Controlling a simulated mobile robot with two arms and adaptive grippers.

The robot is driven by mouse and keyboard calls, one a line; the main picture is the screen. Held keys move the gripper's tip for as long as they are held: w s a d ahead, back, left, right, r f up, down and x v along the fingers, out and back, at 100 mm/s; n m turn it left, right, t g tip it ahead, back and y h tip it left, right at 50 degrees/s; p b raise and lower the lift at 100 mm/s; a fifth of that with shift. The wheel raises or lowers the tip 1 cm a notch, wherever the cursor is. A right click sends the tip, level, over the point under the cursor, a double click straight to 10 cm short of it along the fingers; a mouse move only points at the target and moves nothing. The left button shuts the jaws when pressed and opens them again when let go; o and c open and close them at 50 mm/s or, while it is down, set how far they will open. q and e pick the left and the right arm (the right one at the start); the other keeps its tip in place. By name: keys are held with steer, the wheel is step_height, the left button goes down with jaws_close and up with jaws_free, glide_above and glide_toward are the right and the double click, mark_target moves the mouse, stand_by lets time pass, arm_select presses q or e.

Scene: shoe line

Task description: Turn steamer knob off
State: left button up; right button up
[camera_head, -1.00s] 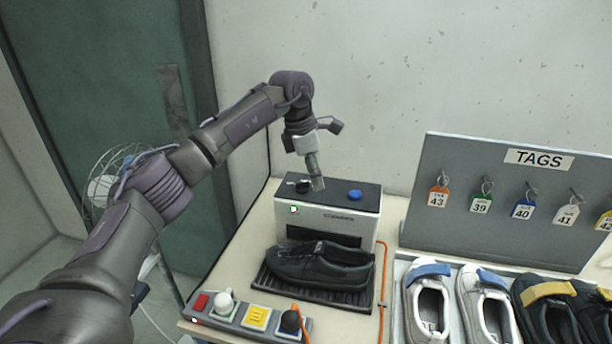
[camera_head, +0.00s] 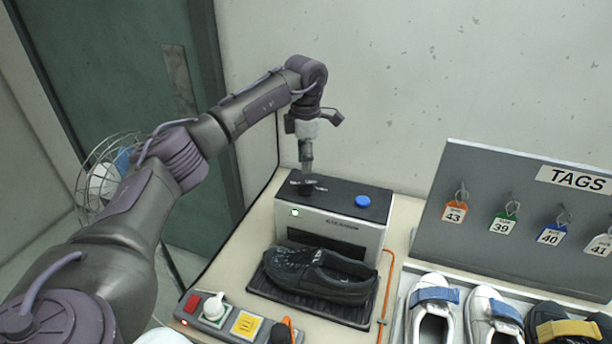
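The steamer (camera_head: 342,231) is a white box with a black top. It stands on the table against the wall. A small black knob (camera_head: 306,187) sits on its top at the left, and a blue button (camera_head: 363,201) sits to the right. A small green light (camera_head: 295,212) shows on its front. My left gripper (camera_head: 306,172) points straight down over the black knob, its tip at or just above it. The fingers look close together, but I cannot tell if they grip the knob. My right gripper is not in view.
A black shoe (camera_head: 318,272) lies on a dark rack before the steamer. A tag board (camera_head: 520,215) and a tray of several shoes stand right. An orange cable (camera_head: 387,290) lies between. A fan (camera_head: 103,178) stands left.

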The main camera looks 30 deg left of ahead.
mark_target(306, 183)
arm_select(q)
step_height(306, 183, down, 7)
steer(key=shift+w+r+p, duration=0.15)
steer(key=shift+r+p, duration=0.05)
steer(key=shift+p, duration=0.7)
steer(key=shift+f, duration=0.25)
jaws_close()
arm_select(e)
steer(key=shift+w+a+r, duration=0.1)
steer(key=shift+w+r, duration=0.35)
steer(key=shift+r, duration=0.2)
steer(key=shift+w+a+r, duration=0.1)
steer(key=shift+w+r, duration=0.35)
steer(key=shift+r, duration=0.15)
